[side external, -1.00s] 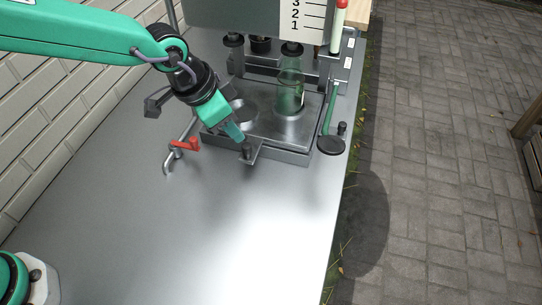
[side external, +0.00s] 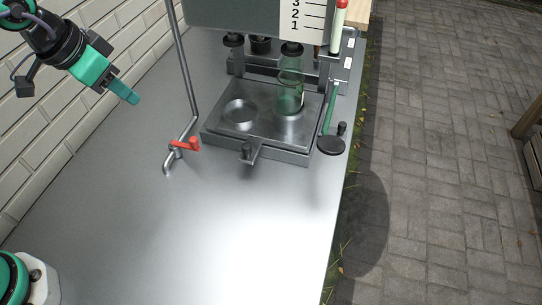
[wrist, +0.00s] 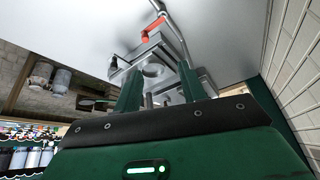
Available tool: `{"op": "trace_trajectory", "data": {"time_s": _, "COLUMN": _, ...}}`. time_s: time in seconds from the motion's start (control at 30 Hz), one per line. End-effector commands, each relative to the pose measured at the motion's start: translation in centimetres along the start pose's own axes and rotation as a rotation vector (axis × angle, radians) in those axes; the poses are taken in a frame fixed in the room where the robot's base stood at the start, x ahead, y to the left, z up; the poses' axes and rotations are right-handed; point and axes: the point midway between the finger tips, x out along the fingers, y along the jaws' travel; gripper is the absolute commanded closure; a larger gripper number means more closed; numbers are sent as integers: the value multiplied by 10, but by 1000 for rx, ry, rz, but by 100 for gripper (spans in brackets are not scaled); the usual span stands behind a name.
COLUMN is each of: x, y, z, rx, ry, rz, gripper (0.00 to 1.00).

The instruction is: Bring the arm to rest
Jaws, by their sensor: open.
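My gripper (side external: 122,91) is in the upper left of the side view, raised above the metal table and near the white brick wall. Its green fingers also show in the wrist view (wrist: 158,88), apart with nothing between them. The gripper is well clear of the metal platform (side external: 225,131), which stands to its right.
A green glass bottle (side external: 290,92) stands upright on the platform, beside an empty round recess (side external: 239,110). A pipe with a red-handled tap (side external: 186,145) stands between my gripper and the platform. The table front (side external: 190,235) is clear.

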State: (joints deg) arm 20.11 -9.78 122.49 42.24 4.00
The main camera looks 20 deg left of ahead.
Motion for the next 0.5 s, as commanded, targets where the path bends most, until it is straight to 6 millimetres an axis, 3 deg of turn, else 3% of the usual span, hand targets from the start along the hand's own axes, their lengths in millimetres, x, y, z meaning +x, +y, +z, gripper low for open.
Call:
{"op": "trace_trajectory", "data": {"time_s": 0.2, "x": -33, "y": -32, "z": 41, "rx": -114, "ry": 18, "rz": -46, "gripper": 59}}
{"op": "trace_trajectory", "data": {"time_s": 0.5, "x": -64, "y": -57, "z": 104, "rx": -263, "ry": 36, "rz": -108, "gripper": 59}}
